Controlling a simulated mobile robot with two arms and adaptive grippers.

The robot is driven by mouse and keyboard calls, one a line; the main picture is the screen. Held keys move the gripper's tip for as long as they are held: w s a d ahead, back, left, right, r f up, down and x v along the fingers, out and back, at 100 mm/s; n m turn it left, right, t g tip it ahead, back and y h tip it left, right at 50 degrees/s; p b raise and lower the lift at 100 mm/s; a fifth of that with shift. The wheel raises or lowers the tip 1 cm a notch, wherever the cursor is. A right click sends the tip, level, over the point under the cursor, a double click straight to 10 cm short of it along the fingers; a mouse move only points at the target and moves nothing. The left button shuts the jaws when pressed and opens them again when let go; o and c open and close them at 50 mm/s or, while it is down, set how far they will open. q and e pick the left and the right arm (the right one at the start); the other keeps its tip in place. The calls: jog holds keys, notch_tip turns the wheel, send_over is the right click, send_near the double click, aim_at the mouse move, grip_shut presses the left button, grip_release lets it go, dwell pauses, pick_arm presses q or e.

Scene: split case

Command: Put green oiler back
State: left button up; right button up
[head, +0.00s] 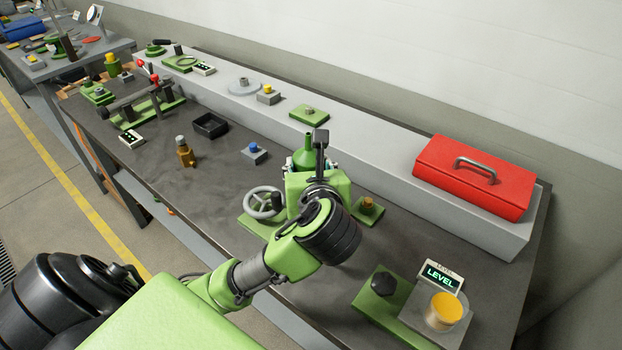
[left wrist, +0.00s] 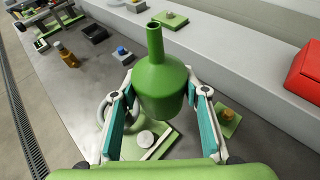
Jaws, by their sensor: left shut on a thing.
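The green oiler (head: 304,157), a bottle with a narrow neck, is upright in my left gripper (head: 303,170). In the left wrist view the oiler (left wrist: 161,85) sits between the two teal-padded fingers (left wrist: 163,100), which are shut on its body. Its lower part is partly hidden in the head view by my wrist. In the left wrist view a green plate with a pale round disc (left wrist: 147,139) lies below and in front of the oiler. I cannot tell how far the oiler's base is above the bench. My right gripper is not in view.
A grey handwheel (head: 263,203) stands just left of the gripper; a green block with a brass knob (head: 368,208) is to the right. A raised grey shelf (head: 390,165) bears a red toolbox (head: 474,177). A LEVEL display (head: 441,275) and yellow-topped cylinder (head: 445,310) stand front right.

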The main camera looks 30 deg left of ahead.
pick_arm(q)
jog(key=f+x, duration=0.1)
jog(key=x, duration=0.4)
jog(key=d+f+x, duration=0.1)
jog(key=x, duration=0.4)
jog(key=d+f+b+x, duration=0.1)
jog(key=x, duration=0.4)
jog(key=shift+w+f, duration=0.15)
jog(key=shift+w, duration=0.2)
jog(key=shift+w+a+f, duration=0.1)
jog(key=shift+a+f, duration=0.05)
jog(key=shift+f, duration=0.05)
jog(key=shift+w+f, duration=0.15)
jog(key=shift+f, duration=1.5)
jog(key=shift+f, duration=0.15)
jog(key=o, duration=1.2)
jog(key=shift+o, duration=0.2)
